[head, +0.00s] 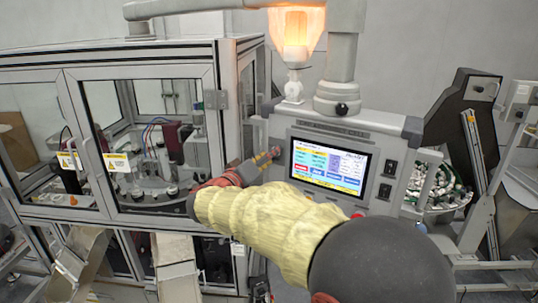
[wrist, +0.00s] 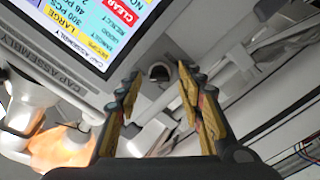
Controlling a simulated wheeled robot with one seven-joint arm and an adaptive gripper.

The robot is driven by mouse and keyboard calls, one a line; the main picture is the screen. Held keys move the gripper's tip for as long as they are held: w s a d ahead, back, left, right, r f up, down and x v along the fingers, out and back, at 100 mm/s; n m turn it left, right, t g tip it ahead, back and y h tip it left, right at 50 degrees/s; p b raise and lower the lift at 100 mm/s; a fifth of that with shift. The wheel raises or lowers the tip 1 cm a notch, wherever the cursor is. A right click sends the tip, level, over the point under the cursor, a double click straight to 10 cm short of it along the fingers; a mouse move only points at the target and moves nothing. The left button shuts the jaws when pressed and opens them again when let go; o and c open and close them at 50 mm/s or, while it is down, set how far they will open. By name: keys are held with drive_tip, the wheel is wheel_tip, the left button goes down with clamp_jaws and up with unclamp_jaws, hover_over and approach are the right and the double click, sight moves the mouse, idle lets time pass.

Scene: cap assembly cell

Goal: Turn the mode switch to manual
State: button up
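The control panel (head: 385,125) carries a lit touchscreen (head: 328,165). My gripper (head: 268,155) is at the panel's left edge, beside the screen. In the wrist view my gripper (wrist: 160,82) is open, with its two ridged fingers apart and nothing held. A small round dark knob with a pale ring, probably the mode switch (wrist: 158,71), shows on the panel face between and beyond the fingertips. The fingers look apart from it. Its label and position cannot be read. In the head view I cannot make the knob out behind my gripper.
A glazed machine enclosure (head: 140,70) stands to the left, close to my arm. Black switches (head: 390,168) sit right of the screen, and a red button (head: 358,215) is below it. A glowing lamp (head: 297,35) stands above. A parts bowl (head: 445,190) is to the right.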

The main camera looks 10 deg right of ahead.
drive_tip(key=shift+c, duration=1.3)
clamp_jaws()
